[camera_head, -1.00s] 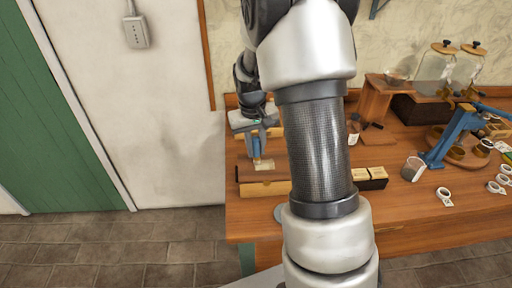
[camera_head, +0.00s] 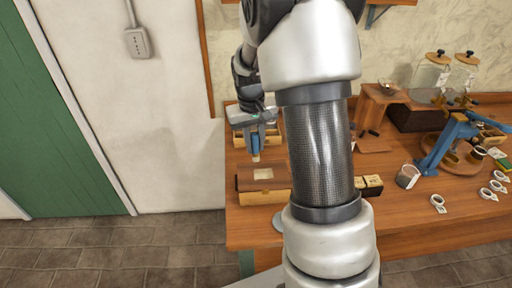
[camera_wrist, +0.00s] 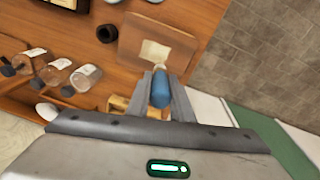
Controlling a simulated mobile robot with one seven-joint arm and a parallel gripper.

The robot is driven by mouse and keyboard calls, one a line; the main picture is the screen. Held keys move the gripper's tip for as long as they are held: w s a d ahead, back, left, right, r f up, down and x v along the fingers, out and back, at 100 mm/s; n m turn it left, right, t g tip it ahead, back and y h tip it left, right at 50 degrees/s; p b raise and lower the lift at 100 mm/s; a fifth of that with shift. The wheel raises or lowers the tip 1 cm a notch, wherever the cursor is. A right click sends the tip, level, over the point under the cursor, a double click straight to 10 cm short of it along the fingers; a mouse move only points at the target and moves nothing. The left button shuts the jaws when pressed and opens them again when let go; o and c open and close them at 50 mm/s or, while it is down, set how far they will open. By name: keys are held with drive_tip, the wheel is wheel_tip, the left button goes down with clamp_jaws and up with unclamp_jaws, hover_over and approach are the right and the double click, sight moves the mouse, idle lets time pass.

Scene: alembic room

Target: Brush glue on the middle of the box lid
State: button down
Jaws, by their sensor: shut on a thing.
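The box (camera_head: 256,197) stands at the left front of the table, with a brown lid (camera_head: 245,179) on top. A pale rectangular patch (camera_head: 263,174) lies in the middle of the lid; in the wrist view (camera_wrist: 154,51) it also shows. My gripper (camera_head: 256,148) is shut on the glue brush, whose blue handle (camera_wrist: 160,92) shows between the fingers in the wrist view. The light brush tip (camera_head: 256,157) points down and is above and behind the patch, seemingly apart from the lid. The exact gap is hard to tell.
A wooden rack (camera_head: 242,138) stands behind the gripper. Dark boxes with pale labels (camera_head: 373,182) are right of my arm. My arm hides the middle of the table.

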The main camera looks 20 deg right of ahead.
sight(255, 153)
idle(0.3)
drive_tip(key=shift+s+d+f+b, duration=0.2)
drive_tip(key=shift+d+f+b, duration=0.6)
drive_tip(key=shift+b, duration=0.65)
drive_tip(key=shift+s+d+f+b, duration=0.25)
drive_tip(key=shift+d+f+b, duration=0.55)
drive_tip(key=shift+b, duration=0.7)
drive_tip(key=shift+s+d+f+b, duration=0.2)
drive_tip(key=shift+d+f+b, duration=0.6)
drive_tip(key=shift+b, duration=0.65)
drive_tip(key=shift+a+f+b, duration=0.1)
drive_tip(key=shift+f+b, duration=0.2)
drive_tip(key=shift+f, duration=0.3)
drive_tip(key=shift+a, duration=0.1)
drive_tip(key=shift+w+a+r, duration=0.1)
drive_tip(key=shift+w+a, duration=0.1)
drive_tip(key=shift+a, duration=0.55)
drive_tip(key=shift+w+a+f, duration=0.1)
drive_tip(key=shift+w+a, duration=0.15)
drive_tip(key=shift+a, duration=0.45)
drive_tip(key=shift+w+a+r, duration=0.1)
drive_tip(key=shift+w+a, duration=0.1)
drive_tip(key=shift+a, duration=0.55)
drive_tip(key=shift+s+d, duration=0.25)
drive_tip(key=shift+d, duration=0.5)
drive_tip(key=shift+s+d, duration=0.2)
drive_tip(key=shift+d, duration=0.6)
drive_tip(key=shift+s+d, duration=0.25)
drive_tip(key=shift+d, duration=0.5)
